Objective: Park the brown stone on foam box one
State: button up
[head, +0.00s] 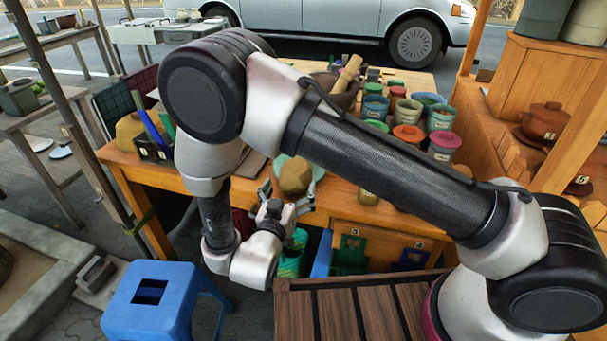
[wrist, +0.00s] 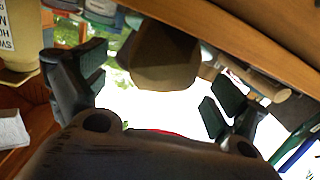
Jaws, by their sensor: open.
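The brown stone (head: 294,176) is a faceted, tan-brown lump near the front edge of the wooden table, with a pale green round shape behind it. In the wrist view the brown stone (wrist: 163,55) appears at the top, between the fingers and beyond them. My gripper (head: 285,206) is just in front of and below the stone in the head view. In the wrist view my gripper (wrist: 157,84) has its fingers spread wide, with a gap on both sides of the stone. I cannot make out which thing is foam box one.
Several paint cans (head: 440,118) crowd the table's right half. A bowl (head: 336,88) with a rolled item stands at the back. A dark caddy (head: 152,149) is at the left end. A blue stool (head: 152,298) stands in front, and a slatted wooden surface (head: 340,312) lies below my arm.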

jog(key=x, duration=0.6)
jog(key=shift+w+a+r, duration=0.1)
jog(key=shift+a, duration=0.05)
jog(key=shift+r, duration=0.1)
jog(key=c, duration=2.1)
